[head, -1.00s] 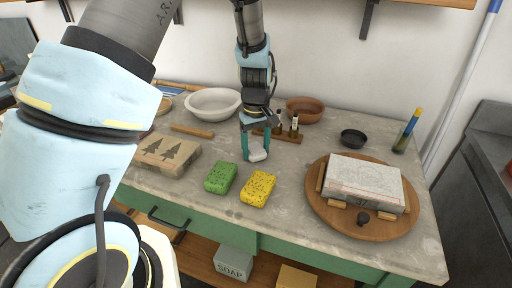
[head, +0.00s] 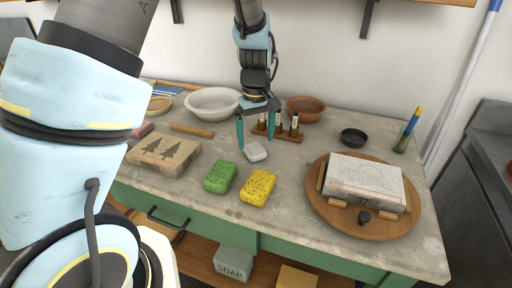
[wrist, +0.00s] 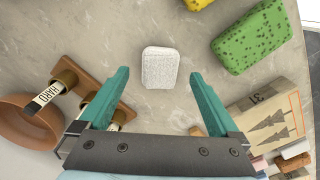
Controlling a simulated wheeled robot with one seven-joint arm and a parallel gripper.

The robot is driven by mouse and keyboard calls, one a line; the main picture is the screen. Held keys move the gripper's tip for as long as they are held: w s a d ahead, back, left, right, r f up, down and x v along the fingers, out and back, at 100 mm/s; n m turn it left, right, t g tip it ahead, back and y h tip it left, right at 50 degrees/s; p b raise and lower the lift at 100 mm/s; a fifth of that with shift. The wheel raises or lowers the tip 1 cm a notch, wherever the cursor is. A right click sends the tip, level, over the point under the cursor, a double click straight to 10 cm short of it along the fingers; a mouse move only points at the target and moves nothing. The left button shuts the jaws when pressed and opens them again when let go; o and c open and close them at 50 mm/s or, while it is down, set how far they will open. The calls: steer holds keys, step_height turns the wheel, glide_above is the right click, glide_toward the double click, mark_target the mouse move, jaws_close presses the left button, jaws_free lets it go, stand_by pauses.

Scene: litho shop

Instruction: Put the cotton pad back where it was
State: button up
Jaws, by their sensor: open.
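The white cotton pad (head: 255,151) lies flat on the grey stone bench top, behind the gap between the green and yellow sponges. My gripper (head: 256,141) is open above and just behind it, with teal fingers spread. In the wrist view the cotton pad (wrist: 159,67) lies between and beyond the fingertips, apart from both fingers of my gripper (wrist: 158,85). Nothing is held.
A green sponge (head: 220,177) and a yellow sponge (head: 258,187) lie in front. A block with tree prints (head: 164,153) is left; a round board (head: 371,229) with a stone is right.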

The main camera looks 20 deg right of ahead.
mark_target(256, 149)
step_height(256, 149, up, 8)
steer(key=b, duration=0.1)
steer(key=s+a+f+m+t, duration=0.1)
steer(key=s+a, duration=0.2)
steer(key=a, duration=2.7)
steer(key=shift+s+f+m+t, duration=0.2)
steer(key=shift+m+t, duration=0.1)
steer(key=shift+o, duration=0.2)
steer(key=shift+a, duration=0.1)
